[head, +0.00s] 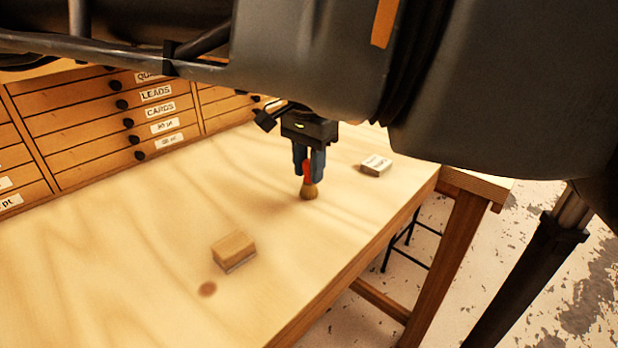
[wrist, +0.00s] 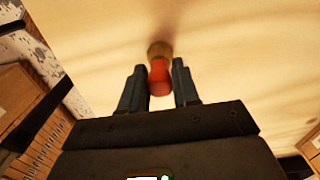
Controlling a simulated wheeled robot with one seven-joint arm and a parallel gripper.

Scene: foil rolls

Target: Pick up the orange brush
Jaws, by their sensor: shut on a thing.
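The orange brush (head: 307,182) has a red-orange handle and tan bristles. It is upright between the fingers of my gripper (head: 308,172), with its bristles down at or just above the wooden table top (head: 150,240). I cannot tell whether the bristles touch the table. In the wrist view the brush (wrist: 160,76) sits between the two fingertips of my gripper (wrist: 159,85), which is shut on its handle. The upper end of the handle is partly hidden by the fingers in the head view.
A wooden block (head: 233,250) lies on the table at front left. A small pale box (head: 376,165) lies right of the brush near the table's right edge. A cabinet of labelled drawers (head: 150,110) stands behind the table. Much of the table's left side is clear.

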